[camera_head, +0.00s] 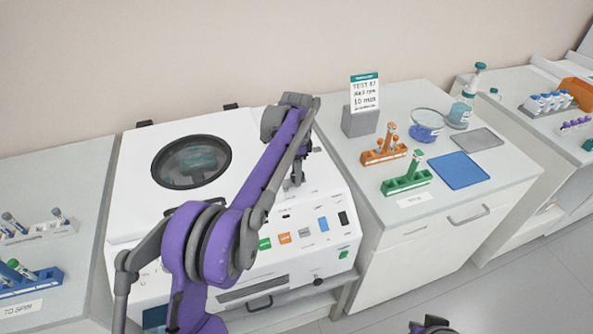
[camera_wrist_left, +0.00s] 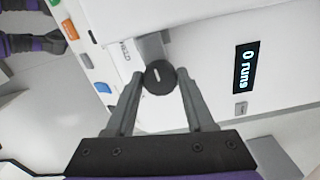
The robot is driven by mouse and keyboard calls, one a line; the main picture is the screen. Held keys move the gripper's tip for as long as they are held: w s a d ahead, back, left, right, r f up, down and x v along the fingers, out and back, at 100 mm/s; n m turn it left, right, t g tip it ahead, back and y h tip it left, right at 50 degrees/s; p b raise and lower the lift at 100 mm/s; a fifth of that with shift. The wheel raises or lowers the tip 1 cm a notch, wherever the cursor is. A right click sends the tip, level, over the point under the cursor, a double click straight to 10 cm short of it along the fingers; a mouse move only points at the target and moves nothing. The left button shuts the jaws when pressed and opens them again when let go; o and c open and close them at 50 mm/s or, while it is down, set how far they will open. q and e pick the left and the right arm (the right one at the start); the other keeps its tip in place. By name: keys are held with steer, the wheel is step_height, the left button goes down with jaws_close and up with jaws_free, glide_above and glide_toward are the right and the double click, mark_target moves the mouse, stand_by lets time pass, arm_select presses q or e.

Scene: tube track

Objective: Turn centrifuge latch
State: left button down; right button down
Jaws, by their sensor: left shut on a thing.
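The white centrifuge (camera_head: 130,205) stands on the bench with a round dark window (camera_head: 191,162) in its closed lid. My left arm reaches across its front, and my left gripper (camera_head: 297,178) points down near the front edge of the lid. In the left wrist view the latch is a round black knob (camera_wrist_left: 160,77) with a short white mark across its face. The left gripper's fingers (camera_wrist_left: 160,92) are shut on the knob, one on each side. In the head view the arm and gripper hide the knob. My right gripper does not show clearly in either view.
A display reading "0 runs" (camera_wrist_left: 246,68) is beside the latch. Coloured buttons (camera_head: 285,238) line the front panel. On the right bench are an orange rack (camera_head: 385,155), a green rack (camera_head: 405,185), a blue mat (camera_head: 458,171) and a sign (camera_head: 365,93).

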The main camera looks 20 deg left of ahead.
arm_select(q)
steer(key=shift+m, duration=0.6)
steer(key=shift+c, duration=1.3)
jaws_free()
steer(key=shift+r, duration=0.1)
step_height(320, 180, up, 11)
steer(key=p, duration=0.1)
steer(key=shift+f, duration=0.2)
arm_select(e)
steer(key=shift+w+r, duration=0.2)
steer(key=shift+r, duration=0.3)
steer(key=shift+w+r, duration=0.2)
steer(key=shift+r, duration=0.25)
arm_select(q)
steer(key=shift+s, duration=0.1)
